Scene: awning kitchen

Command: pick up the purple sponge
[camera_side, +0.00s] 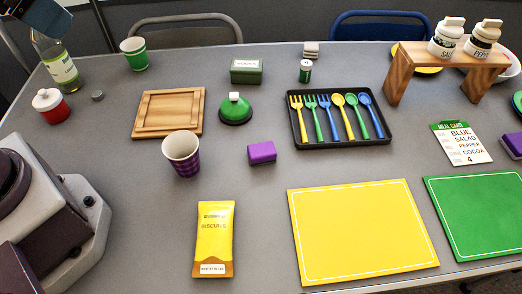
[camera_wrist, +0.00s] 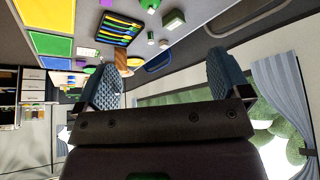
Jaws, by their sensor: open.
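A small purple block (camera_side: 262,152), which looks like the sponge, lies flat in the middle of the table in the side view, right of the purple-checked cup. A second purple block (camera_side: 513,145) is partly cut off at the right edge; I cannot tell for certain which one is the sponge. A bit of purple (camera_wrist: 107,3) shows at the top of the wrist view. My gripper (camera_wrist: 162,62) is open, with nothing between its blue textured fingers. In the side view only part of it shows at the top left corner, far from both purple blocks.
Around the middle block are the purple-checked cup (camera_side: 182,155), green-domed object (camera_side: 236,108), cutlery tray (camera_side: 386,140), yellow mat (camera_side: 420,254) and biscuit packet (camera_side: 215,240). A bottle (camera_side: 57,66) stands below my gripper's corner. A wooden stand (camera_side: 396,80) holds shakers at the upper right.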

